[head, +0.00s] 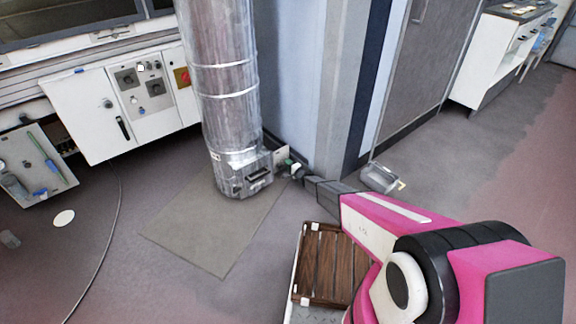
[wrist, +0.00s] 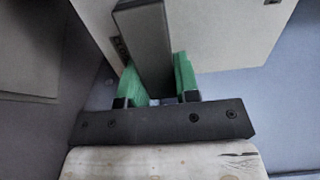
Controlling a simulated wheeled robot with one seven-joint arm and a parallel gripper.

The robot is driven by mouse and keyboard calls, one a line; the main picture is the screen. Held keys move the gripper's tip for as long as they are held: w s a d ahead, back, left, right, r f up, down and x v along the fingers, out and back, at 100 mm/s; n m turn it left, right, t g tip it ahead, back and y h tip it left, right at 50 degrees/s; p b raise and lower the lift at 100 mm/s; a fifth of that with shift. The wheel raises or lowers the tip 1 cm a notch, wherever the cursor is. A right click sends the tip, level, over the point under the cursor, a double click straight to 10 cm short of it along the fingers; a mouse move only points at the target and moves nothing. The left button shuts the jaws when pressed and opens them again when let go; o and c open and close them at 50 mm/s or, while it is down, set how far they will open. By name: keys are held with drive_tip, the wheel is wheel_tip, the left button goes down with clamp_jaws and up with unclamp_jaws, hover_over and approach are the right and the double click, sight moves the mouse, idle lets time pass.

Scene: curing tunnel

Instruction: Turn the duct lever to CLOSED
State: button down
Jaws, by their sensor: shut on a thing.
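The silver duct (head: 225,90) stands upright in the head view, with a box-shaped foot near the floor. A small pale plate (head: 282,156) sits at the right of this foot. My gripper (head: 295,170) is at this plate, at the end of my arm. In the wrist view, my gripper (wrist: 158,80) has its green fingers on either side of a dark grey bar, the duct lever (wrist: 146,42). The fingers are shut on it. A pale panel (wrist: 225,35) lies behind the lever.
A white control cabinet (head: 150,105) stands left of the duct. A flat mat (head: 205,230) lies on the floor before it. A wooden slatted pallet (head: 328,265) is beside my arm. A grey wall corner (head: 335,90) rises just behind my gripper. A small metal bin (head: 378,178) stands right.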

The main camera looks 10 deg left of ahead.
idle(0.4)
drive_tip(key=c, duration=0.8)
unclamp_jaws()
drive_tip(key=shift+c, duration=0.2)
drive_tip(key=shift+s+d, duration=0.1)
drive_tip(key=shift+d, duration=0.05)
drive_tip(key=v, duration=1)
drive_tip(key=shift+s+d, duration=0.2)
drive_tip(key=shift+s, duration=0.05)
